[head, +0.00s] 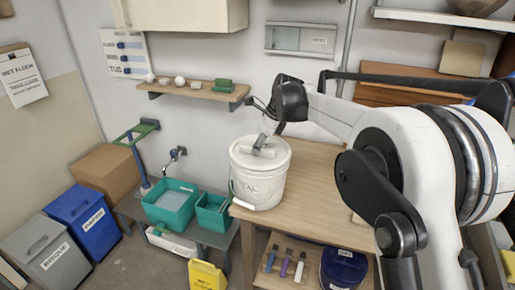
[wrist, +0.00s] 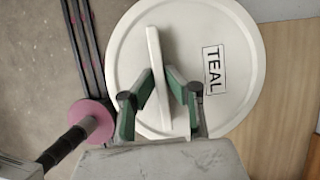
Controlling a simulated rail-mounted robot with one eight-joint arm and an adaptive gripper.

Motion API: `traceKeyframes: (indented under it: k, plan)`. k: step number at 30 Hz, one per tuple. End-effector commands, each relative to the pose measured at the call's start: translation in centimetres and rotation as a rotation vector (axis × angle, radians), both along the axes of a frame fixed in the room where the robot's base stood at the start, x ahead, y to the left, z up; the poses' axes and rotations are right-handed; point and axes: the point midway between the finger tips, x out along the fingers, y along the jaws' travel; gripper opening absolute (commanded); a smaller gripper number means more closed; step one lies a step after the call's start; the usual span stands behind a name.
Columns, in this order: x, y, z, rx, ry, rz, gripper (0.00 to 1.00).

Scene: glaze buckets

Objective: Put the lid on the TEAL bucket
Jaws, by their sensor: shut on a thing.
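The white bucket (head: 257,185) stands near the left end of the wooden table, with dark lettering on its front that is hard to read in full. A round white lid (head: 275,147) lies at its top; I cannot tell whether it is fully seated. In the wrist view the lid (wrist: 235,45) carries a label reading TEAL and has an upright, thin handle (wrist: 157,75). My gripper (head: 264,146) comes down from above onto the lid. In the wrist view my gripper's green-padded fingers (wrist: 160,105) stand on both sides of the handle, shut on it. The bucket's rim is hidden under the lid.
The wooden table (head: 313,180) is clear right of the bucket. A wall shelf (head: 200,91) with small items is behind left. Teal tubs (head: 170,205) stand on a low bench at left. A pink disc (wrist: 91,124) shows left of the lid in the wrist view.

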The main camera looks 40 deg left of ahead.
Motion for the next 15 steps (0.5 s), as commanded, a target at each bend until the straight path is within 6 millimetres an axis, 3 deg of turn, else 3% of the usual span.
traceKeyframes:
  k: [13,14,15]
  plan:
    - [0.0,0.0,-0.09,0.0,0.0,0.0,0.0]
    - [0.0,0.0,-0.09,0.0,0.0,0.0,0.12]
    - [0.0,0.0,-0.09,0.0,0.0,0.0,0.17]
